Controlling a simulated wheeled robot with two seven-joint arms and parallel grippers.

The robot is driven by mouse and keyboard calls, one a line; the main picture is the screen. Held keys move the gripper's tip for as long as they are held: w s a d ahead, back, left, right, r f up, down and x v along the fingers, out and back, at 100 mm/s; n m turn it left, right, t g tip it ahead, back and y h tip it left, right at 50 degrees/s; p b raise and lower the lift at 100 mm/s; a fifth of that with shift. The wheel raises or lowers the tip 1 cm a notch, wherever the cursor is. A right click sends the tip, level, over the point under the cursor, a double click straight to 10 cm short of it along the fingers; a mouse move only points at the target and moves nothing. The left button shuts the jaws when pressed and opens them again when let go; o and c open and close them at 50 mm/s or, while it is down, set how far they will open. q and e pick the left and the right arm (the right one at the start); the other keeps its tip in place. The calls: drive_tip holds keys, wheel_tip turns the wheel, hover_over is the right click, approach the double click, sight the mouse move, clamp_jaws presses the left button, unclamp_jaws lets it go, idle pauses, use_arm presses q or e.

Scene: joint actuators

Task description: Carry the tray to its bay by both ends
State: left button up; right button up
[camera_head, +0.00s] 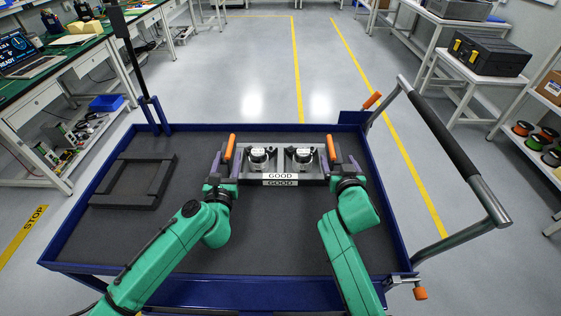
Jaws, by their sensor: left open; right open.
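A grey tray (280,153) sits on the dark deck of a blue cart, right of the deck's middle. It holds two silver-and-black actuators, a left one (259,158) and a right one (301,158), and its front reads GOOD. An orange handle (230,147) stands at its left end and another orange handle (331,147) at its right end. My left gripper (224,165) is open at the left handle. My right gripper (344,168) is open at the right handle. I cannot tell whether the fingers touch the handles. An empty dark square frame (118,202), seemingly the bay, lies on the deck's left.
The cart's raised blue rim (70,216) surrounds the deck. A black post (138,62) rises at its back left corner, and a push handle (447,138) is on the right. Bare deck lies between the frame and tray. Workbenches stand beyond the cart on both sides.

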sight(230, 146)
use_arm(q)
drive_tip(key=w, duration=0.5)
use_arm(e)
drive_tip(key=x, duration=0.5)
use_arm(q)
clamp_jaws()
use_arm(e)
drive_tip(key=c, duration=0.9)
clamp_jaws()
